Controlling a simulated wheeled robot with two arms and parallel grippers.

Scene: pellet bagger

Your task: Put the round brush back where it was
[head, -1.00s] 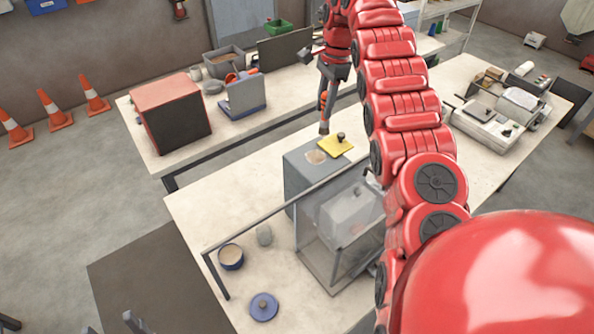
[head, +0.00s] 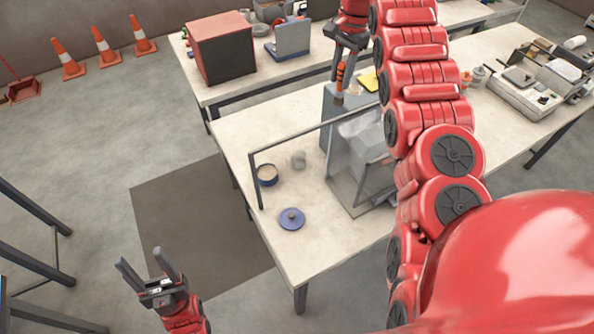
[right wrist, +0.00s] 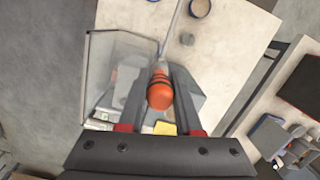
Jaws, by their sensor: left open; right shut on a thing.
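The round brush (head: 340,78) has an orange handle with dark bands and a pale lower end. My right gripper (head: 347,52) is shut on it, and the brush points down over the grey box of the bagger (head: 330,112). I cannot tell whether its lower end touches the box. In the right wrist view the orange handle (right wrist: 159,92) sits between the fingers. My left gripper (head: 146,272) is open and empty, low at the left, over the floor and away from the table.
A clear-walled bin (head: 352,175) and a dark bar frame (head: 252,180) stand on the table (head: 235,135). A bowl of pellets (head: 267,175), a grey cup (head: 299,160) and a blue lid (head: 291,218) lie near its left end. A back bench carries a red-topped box (head: 222,45).

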